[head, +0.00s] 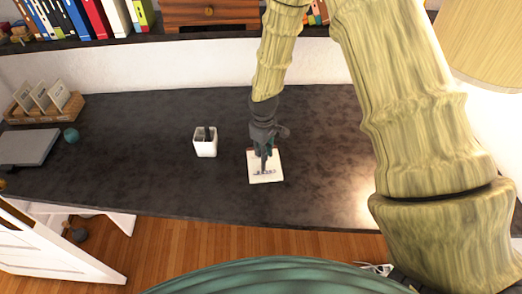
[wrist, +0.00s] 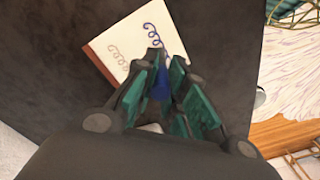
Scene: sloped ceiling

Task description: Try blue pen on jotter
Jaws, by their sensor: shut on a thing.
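The jotter (head: 275,177) is a small cream pad lying on the dark desk. In the wrist view the jotter (wrist: 120,35) shows a brown edge, a grey-brown curly scribble (wrist: 117,57) and a blue curly scribble (wrist: 152,36). My gripper (head: 263,150) is over the jotter, pointing down. In the wrist view its teal-padded fingers (wrist: 160,76) are shut on the blue pen (wrist: 160,84), of which only a short blue part shows between them. The pen's tip is hidden, so I cannot tell whether it touches the page.
A white pen cup (head: 205,148) with dark items inside stands left of the jotter. A card holder (head: 45,100), a grey flat object (head: 28,147) and a teal ball (head: 71,135) are at the desk's left. The desk (head: 130,150) is mostly clear. A lamp shade (head: 487,45) is at right.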

